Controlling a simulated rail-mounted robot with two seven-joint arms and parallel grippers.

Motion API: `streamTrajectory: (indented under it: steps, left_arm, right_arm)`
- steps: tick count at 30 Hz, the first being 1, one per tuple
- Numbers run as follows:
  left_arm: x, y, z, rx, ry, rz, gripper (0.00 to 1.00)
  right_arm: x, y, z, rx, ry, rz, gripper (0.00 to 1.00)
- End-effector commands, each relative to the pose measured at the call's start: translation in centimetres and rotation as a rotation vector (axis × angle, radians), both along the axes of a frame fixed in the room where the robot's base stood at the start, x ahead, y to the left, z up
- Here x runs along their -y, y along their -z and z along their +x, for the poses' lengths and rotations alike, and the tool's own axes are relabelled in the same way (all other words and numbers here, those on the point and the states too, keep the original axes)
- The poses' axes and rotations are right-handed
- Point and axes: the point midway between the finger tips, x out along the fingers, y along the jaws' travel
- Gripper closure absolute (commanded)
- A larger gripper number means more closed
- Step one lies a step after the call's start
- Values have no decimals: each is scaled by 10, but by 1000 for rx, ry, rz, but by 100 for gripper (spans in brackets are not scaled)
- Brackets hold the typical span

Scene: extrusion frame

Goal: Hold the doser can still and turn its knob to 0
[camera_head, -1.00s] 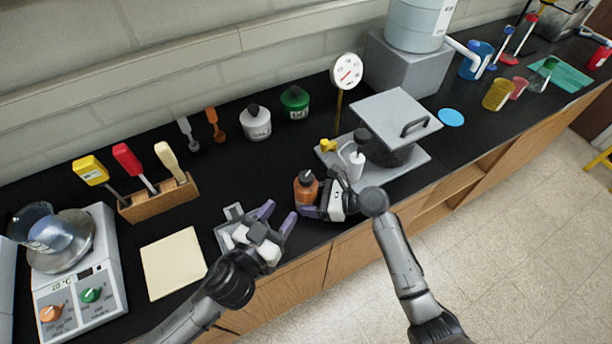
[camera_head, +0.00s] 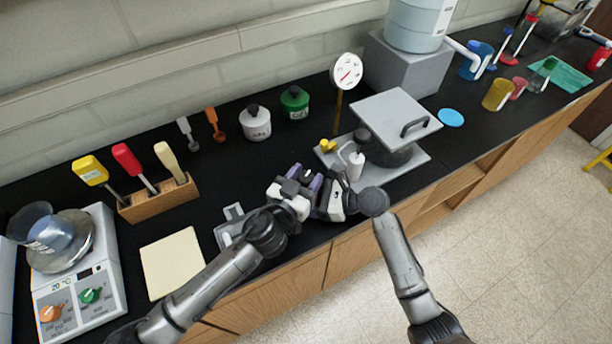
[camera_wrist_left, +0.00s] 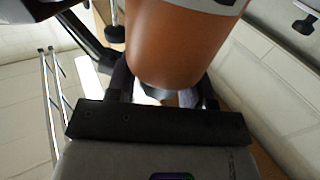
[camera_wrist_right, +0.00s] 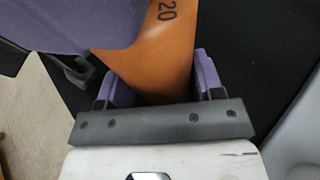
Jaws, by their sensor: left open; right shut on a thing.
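The doser can is orange-brown and is hidden in the head view behind my grippers. In the right wrist view the can (camera_wrist_right: 160,55) shows a printed "20" and stands between the purple fingers of my right gripper (camera_wrist_right: 163,82), which is shut on it. My left gripper (camera_head: 308,180) is open at the can, close against the right gripper (camera_head: 326,200). In the left wrist view the can's body (camera_wrist_left: 175,45) fills the top middle, in front of the left fingers (camera_wrist_left: 165,88). The knob and its setting are hidden.
A grey tray with a hinged press (camera_head: 397,118) stands just right of and behind the grippers. A small grey holder (camera_head: 232,213) is by the left forearm. White (camera_head: 256,124) and green (camera_head: 295,103) bottles stand behind.

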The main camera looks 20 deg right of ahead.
Motion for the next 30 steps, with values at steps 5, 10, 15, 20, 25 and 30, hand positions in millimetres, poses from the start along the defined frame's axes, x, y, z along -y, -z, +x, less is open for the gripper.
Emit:
streamTrajectory:
  steps: [5, 10, 15, 20, 25, 30]
  left_arm:
    - [0, 0, 0, 0, 0, 0, 52]
    - [0, 0, 0, 1, 0, 1, 65]
    - [0, 0, 0, 1, 0, 1, 81]
    - [1, 0, -1, 1, -6, -1, 88]
    - [4, -1, -3, -1, -98, -11, 88]
    - [4, -1, -3, -3, -235, -11, 88]
  right_arm:
    - [0, 0, 0, 1, 0, 1, 52]
    - [0, 0, 0, 1, 0, 1, 52]
    - [0, 0, 0, 1, 0, 1, 52]
    - [0, 0, 0, 1, 0, 1, 52]
    - [0, 0, 0, 0, -1, 1, 52]
    - [0, 0, 0, -1, -1, 1, 52]
